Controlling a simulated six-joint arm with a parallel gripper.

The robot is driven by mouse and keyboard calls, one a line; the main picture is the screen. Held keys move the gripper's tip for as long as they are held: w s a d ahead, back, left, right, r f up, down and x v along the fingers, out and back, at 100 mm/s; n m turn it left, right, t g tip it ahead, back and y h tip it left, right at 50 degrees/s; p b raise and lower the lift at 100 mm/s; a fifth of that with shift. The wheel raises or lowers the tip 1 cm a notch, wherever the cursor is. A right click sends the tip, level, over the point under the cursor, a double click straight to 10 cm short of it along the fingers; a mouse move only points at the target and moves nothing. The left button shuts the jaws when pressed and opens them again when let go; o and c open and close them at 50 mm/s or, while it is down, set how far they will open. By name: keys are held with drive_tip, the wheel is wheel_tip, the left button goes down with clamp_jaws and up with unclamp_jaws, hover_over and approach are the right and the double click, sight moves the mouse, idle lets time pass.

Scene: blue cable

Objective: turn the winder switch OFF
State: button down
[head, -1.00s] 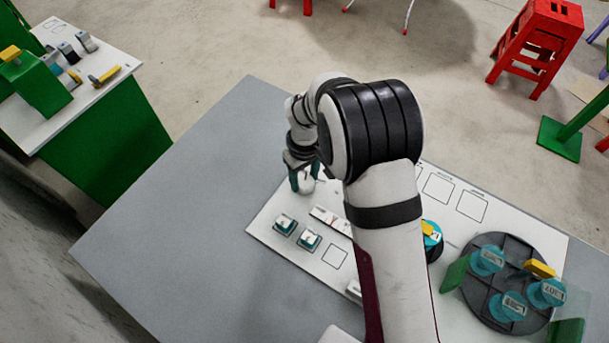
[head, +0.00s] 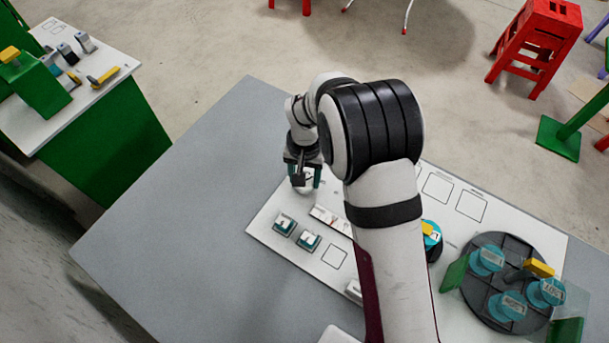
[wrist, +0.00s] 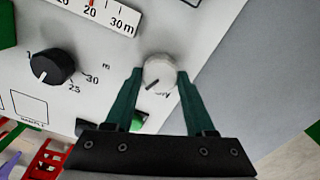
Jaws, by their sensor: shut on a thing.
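The winder switch appears to be the white round knob (wrist: 159,72) with a dark pointer line, on the white panel near its edge in the wrist view. The printing beside it is too small to read. My gripper (wrist: 158,82) has its two green fingers on either side of the knob, shut on it. The pointer line slants down and left in that view. In the head view my gripper (head: 304,183) is low over the panel's upper left corner, and the knob is mostly hidden beneath it.
A black dial (wrist: 52,66) with a printed scale sits beside the knob. A green part (wrist: 138,121) shows behind the fingers. In the head view, two teal-and-white switches (head: 285,223) and a dark turntable with teal spools (head: 490,260) are on the panel. The grey tabletop (head: 190,190) to the left is clear.

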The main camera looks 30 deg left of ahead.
drive_tip(key=shift+m, duration=0.6)
drive_tip(key=shift+c, duration=1.2)
unclamp_jaws()
wheel_tip(320, 180, up, 16)
drive_tip(key=shift+d, duration=0.1)
